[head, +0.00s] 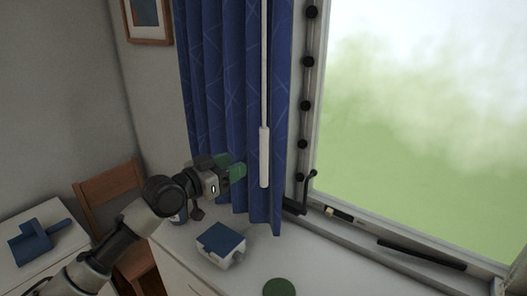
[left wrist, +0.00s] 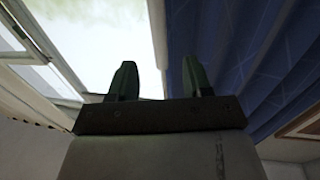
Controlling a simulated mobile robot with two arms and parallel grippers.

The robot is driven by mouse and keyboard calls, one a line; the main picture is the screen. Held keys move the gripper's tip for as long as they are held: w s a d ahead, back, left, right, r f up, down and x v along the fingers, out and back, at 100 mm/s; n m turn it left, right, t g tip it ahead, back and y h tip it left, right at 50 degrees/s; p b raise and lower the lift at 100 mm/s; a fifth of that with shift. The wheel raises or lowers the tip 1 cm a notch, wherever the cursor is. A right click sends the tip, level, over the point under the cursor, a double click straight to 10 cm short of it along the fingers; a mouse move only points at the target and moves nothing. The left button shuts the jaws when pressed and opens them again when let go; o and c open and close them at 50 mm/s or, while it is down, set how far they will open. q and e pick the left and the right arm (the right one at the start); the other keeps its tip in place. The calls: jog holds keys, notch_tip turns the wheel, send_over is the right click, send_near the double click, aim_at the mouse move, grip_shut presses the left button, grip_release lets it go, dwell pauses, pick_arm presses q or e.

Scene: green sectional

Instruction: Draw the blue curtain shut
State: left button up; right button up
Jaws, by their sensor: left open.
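The blue curtain (head: 236,90) hangs bunched at the left side of the window, and the glass right of it is uncovered. It also shows at the right in the left wrist view (left wrist: 235,60). A white wand (head: 264,155) hangs upright in front of the curtain, with a thicker handle at its lower end. My left gripper (head: 236,172) has green fingertips and is just left of the wand handle, in front of the curtain. Its fingers (left wrist: 163,80) are apart. A pale strip shows between them in the wrist view; I cannot tell how deep it lies. My right gripper is not in view.
A blue-topped white box (head: 221,242) and a green disc (head: 279,287) are on the white surface below. Dark items lie along the window sill (head: 420,254). A wooden chair (head: 110,190) stands at the left. The window (head: 420,110) fills the right.

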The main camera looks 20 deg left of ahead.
aim_at(264, 152)
pick_arm(q)
jog(key=shift+p+x, duration=1.8)
jog(key=shift+x, duration=3.45)
jog(key=shift+c, duration=0.2)
jog(key=shift+s, duration=0.1)
grip_shut()
